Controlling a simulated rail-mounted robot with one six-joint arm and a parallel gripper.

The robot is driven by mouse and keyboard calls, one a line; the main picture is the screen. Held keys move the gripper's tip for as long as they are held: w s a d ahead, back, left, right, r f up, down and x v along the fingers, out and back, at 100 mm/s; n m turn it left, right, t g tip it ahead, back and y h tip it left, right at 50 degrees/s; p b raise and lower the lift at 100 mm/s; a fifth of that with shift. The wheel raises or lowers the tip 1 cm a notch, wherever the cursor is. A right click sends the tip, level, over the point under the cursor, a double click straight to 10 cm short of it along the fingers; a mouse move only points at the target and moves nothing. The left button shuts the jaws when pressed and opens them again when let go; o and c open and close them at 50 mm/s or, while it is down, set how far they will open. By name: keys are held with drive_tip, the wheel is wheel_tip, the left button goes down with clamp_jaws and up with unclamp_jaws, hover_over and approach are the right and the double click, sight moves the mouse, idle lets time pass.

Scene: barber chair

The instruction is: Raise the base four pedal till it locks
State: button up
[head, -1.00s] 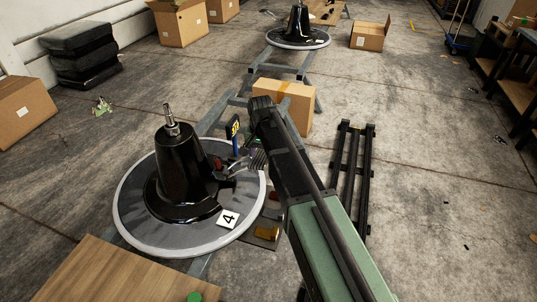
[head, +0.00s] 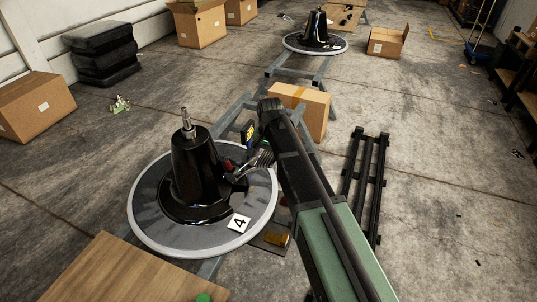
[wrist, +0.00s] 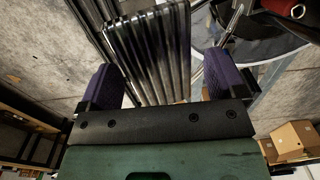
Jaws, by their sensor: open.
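Base four is a glossy black cone on a round grey plate with a pale rim and a "4" card (head: 239,224), left of my arm in the head view. Its ribbed metal pedal (head: 265,158) sticks out at the plate's right side, beside my arm. In the wrist view the long dark ribbed pedal (wrist: 150,50) fills the space ahead of and between the two purple-padded fingers of my gripper (wrist: 160,80). The gripper is open, with gaps showing beside the pedal. I cannot tell whether the fingers touch the pedal.
A cardboard box (head: 303,108) stands just behind my arm. A black rail frame (head: 365,185) lies on the floor to the right. A wooden board (head: 118,268) is at the front left. A second round base (head: 316,43) stands farther back.

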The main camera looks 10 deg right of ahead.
wheel_tip(320, 180, up, 11)
drive_tip(key=p, duration=1)
drive_tip(key=shift+f, duration=0.2)
drive_tip(key=shift+n, duration=0.3)
drive_tip(key=s+d+r+n+p, duration=0.2)
drive_tip(key=s+r+p, duration=0.3)
drive_tip(key=s, duration=0.6)
drive_tip(key=s+d+r+n+p, duration=0.2)
drive_tip(key=s+r+p, duration=0.3)
drive_tip(key=s, duration=0.6)
drive_tip(key=shift+s+r+n+p, duration=0.15)
drive_tip(key=shift+r+n+p, duration=0.2)
drive_tip(key=shift+n, duration=0.55)
drive_tip(key=shift+d, duration=0.1)
